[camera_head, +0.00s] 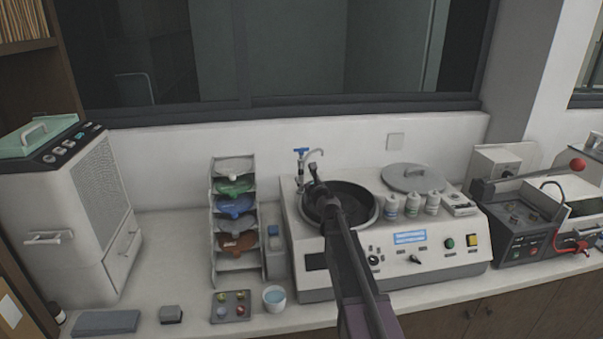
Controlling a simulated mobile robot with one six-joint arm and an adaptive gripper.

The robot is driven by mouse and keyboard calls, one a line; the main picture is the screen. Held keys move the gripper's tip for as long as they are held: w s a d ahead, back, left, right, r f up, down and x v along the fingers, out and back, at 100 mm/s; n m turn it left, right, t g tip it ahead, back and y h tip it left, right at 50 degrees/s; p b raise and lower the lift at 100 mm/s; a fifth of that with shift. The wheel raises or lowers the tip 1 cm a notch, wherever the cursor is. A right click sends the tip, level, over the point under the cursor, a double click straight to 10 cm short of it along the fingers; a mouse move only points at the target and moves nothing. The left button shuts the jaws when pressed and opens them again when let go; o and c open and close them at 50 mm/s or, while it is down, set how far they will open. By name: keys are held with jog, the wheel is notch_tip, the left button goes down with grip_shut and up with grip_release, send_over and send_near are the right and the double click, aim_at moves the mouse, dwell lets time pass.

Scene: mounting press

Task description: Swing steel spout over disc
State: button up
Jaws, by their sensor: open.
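The steel spout (314,152) is a thin curved pipe at the back left of the polishing machine. It rises from a small post with a blue lever (301,150), and its bent end points right. The dark disc (352,199) lies in a round bowl in the machine's top, in front and right of the spout. My arm crosses the bowl and hides part of the disc. My gripper (315,173) is at the arm's far end, just below the spout in the picture. It is small and dark; it is open, and contact with the spout cannot be told.
A grey round lid (412,178) and several white bottles (412,204) stand right of the bowl. A rack of coloured discs (235,210) stands left of the machine. The window wall is close behind.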

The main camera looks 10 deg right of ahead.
aim_at(303, 173)
jog(key=shift+w+a, duration=0.25)
jog(key=shift+w, duration=0.95)
jog(key=shift+w+a, duration=0.2)
jog(key=shift+w, duration=1)
grip_shut()
jog(key=shift+d, duration=0.25)
jog(key=shift+a, duration=0.2)
jog(key=shift+d, duration=0.1)
